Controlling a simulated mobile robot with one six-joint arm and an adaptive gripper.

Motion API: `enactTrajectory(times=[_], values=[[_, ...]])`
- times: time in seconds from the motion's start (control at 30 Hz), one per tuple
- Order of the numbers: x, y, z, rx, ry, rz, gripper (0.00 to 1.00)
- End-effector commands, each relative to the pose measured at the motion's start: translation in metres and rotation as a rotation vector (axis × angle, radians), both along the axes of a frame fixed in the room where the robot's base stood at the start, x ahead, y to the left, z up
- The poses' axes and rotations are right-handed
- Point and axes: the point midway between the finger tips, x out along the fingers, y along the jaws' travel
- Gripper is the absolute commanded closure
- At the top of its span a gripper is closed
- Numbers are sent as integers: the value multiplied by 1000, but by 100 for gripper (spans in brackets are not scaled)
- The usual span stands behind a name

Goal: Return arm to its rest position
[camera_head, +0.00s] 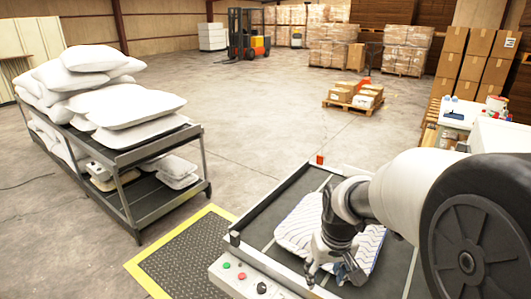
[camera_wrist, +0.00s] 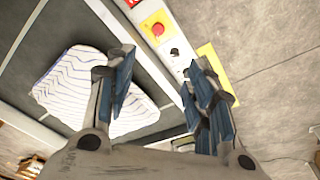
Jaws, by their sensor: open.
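My gripper (camera_head: 336,272) hangs at the front edge of a conveyor table, beside and partly in front of a striped pillow. In the wrist view my gripper (camera_wrist: 165,95) is open, its blue-padded fingers apart with nothing between them. The white pillow (camera_head: 298,222) with dark wavy stripes lies flat on the dark conveyor bed (camera_head: 292,199); my arm hides part of it. The pillow (camera_wrist: 85,85) also shows in the wrist view, partly behind the left finger. My white arm reaches in from the right of the head view.
A control panel (camera_head: 245,280) with buttons runs along the conveyor's front. A yellow-edged black mat (camera_head: 185,255) lies left of it. A rack (camera_head: 150,150) piled with white pillows stands at left. Boxes on a pallet (camera_head: 354,106) and a forklift (camera_head: 246,38) stand behind. Open floor lies between.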

Motion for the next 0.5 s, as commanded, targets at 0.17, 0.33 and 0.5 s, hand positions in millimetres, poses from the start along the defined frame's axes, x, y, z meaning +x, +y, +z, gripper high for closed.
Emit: enactTrajectory(times=[0.17, 0.33, 0.5], values=[[-56, 0, 62, 5, -79, -29, 51], [-114, 1, 97, 13, -148, -58, 51], [-167, 1, 111, 21, -206, -84, 51]])
